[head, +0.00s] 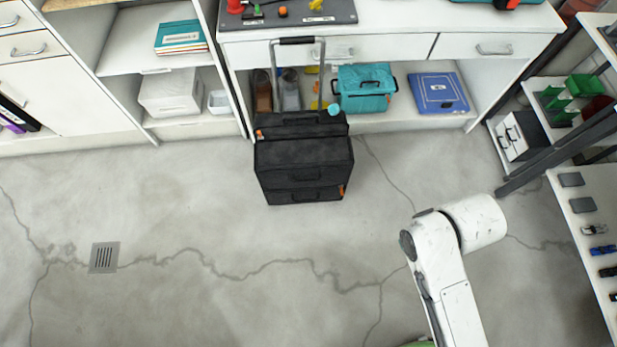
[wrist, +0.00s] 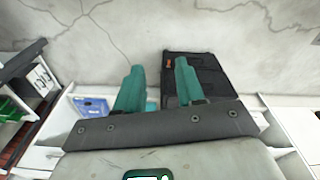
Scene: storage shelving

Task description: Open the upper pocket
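A black wheeled case (head: 302,166) stands on the floor in the head view, in front of the white cabinet. Its pull handle (head: 297,41) is raised. Its front shows an upper and a lower section, each with a dark grip, and a small orange tag at the lower right. I cannot tell whether the upper pocket is shut. In the wrist view the case (wrist: 207,73) lies beyond my gripper (wrist: 159,66), partly hidden by the right finger. The two teal fingers are apart with nothing between them. The gripper does not show in the head view.
The white cabinet behind the case holds a teal bag (head: 365,88) and a blue box (head: 438,92). Shelving (head: 585,215) stands at the right. A drain grate (head: 104,257) is set in the floor. The cracked concrete floor in front of the case is clear.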

